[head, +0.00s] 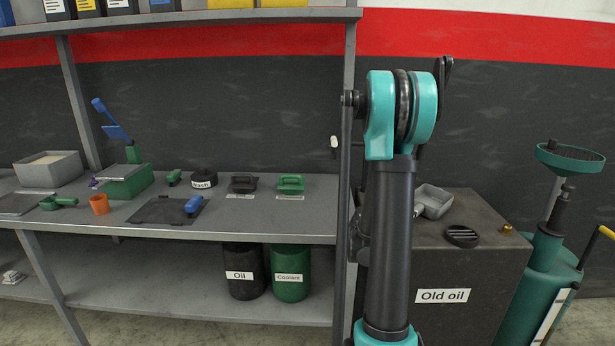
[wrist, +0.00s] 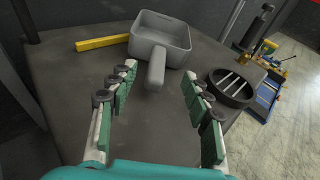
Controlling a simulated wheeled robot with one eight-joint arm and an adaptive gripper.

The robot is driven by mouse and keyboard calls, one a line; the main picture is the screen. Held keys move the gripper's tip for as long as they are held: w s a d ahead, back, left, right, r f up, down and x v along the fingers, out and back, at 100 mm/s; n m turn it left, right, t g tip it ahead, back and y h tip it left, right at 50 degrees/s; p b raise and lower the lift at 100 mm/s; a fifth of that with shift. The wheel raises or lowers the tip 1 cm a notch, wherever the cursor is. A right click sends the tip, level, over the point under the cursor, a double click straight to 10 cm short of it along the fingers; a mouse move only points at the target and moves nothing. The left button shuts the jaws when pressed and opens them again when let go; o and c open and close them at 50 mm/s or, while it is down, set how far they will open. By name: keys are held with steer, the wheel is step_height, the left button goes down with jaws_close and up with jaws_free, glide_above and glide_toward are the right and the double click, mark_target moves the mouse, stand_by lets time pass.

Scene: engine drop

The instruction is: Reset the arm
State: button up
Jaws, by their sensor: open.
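In the wrist view my gripper (wrist: 158,105) is open, its two green-padded fingers spread apart with nothing between the pads. A grey square scoop or pan (wrist: 160,35) lies just beyond the fingertips, its handle (wrist: 157,70) pointing back toward the gap between them. In the head view my teal and black arm rises in front of the old-oil box and hides my gripper. The grey pan (head: 434,200) shows partly beside the arm, on top of that box.
The box labelled Old oil (head: 470,260) has a round black slotted drain (head: 462,236), right of the fingers in the wrist view (wrist: 232,88). A yellow bar (wrist: 102,43) lies left of the pan. A shelf bench (head: 260,215) stands left; a teal drainer (head: 550,240) stands right.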

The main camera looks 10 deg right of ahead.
steer(key=s+a+m+y, duration=0.1)
steer(key=a+m, duration=0.1)
steer(key=s+a+f+m+y, duration=0.1)
steer(key=s+a+m, duration=0.1)
steer(key=s+a+m+g, duration=0.1)
steer(key=s+a+m, duration=0.1)
steer(key=m, duration=0.1)
steer(key=shift+a+f+y, duration=0.35)
steer(key=shift+f+y, duration=0.05)
steer(key=s+a+f+m+g+y, duration=0.1)
steer(key=s+a+f+m+y, duration=0.3)
steer(key=s+a+m, duration=0.4)
steer(key=s+a+f+m+g+y, duration=0.2)
steer(key=s+a+f+m+y, duration=0.2)
steer(key=s+a+m, duration=0.5)
steer(key=s+a+y, duration=0.2)
steer(key=a, duration=0.6)
steer(key=shift+f, duration=0.1)
